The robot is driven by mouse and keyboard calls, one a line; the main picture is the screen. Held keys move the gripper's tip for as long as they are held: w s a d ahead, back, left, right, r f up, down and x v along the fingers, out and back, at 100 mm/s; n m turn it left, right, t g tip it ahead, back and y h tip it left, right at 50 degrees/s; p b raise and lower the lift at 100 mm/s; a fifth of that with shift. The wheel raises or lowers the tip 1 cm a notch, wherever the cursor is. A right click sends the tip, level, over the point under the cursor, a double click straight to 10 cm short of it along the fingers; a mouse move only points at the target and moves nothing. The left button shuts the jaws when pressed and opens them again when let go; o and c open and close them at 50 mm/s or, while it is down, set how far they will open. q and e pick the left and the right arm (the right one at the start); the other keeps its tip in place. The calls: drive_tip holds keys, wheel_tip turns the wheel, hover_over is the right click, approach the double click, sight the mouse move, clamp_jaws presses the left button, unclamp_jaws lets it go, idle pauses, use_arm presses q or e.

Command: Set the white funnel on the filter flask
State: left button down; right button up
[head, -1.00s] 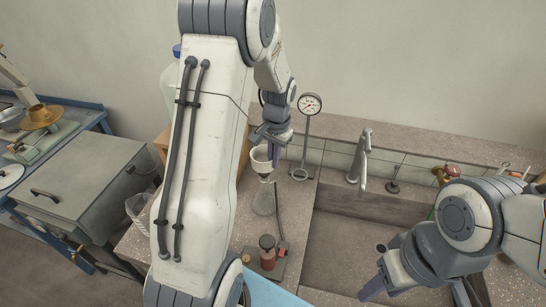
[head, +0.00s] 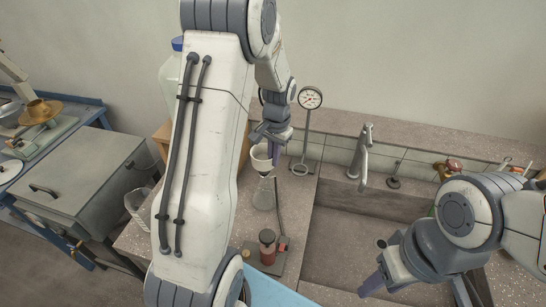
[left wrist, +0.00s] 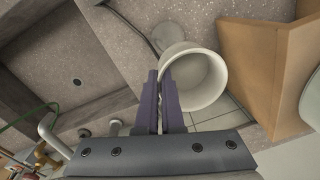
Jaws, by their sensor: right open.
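The white funnel (head: 261,158) is upright in my left gripper (head: 277,152), above the clear filter flask (head: 263,197) on the bench. In the left wrist view the funnel (left wrist: 200,80) shows as a wide white cup. The purple fingers of my left gripper (left wrist: 163,85) are close together at its wall and pinch it. The funnel's lower end is close over the flask's mouth; I cannot tell whether they touch. My right gripper (head: 375,284) is open and empty over the sink's front side.
A pressure gauge on a stand (head: 310,98) is right of the funnel. A dark-red bottle (head: 267,247) stands in front of the flask. The sink (head: 345,240) and tap (head: 364,155) lie to the right. A brown box (left wrist: 265,60) stands close to the funnel.

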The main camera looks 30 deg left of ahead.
use_arm(q)
drive_tip(key=shift+f, duration=0.35)
idle(0.3)
drive_tip(key=c, duration=1)
unclamp_jaws()
drive_tip(key=r, duration=0.3)
drive_tip(key=r+b, duration=0.1)
drive_tip(key=r, duration=0.3)
drive_tip(key=r+b, duration=0.1)
drive_tip(key=r, duration=0.2)
drive_tip(key=shift+d+r, duration=0.25)
drive_tip(key=shift+d, duration=0.1)
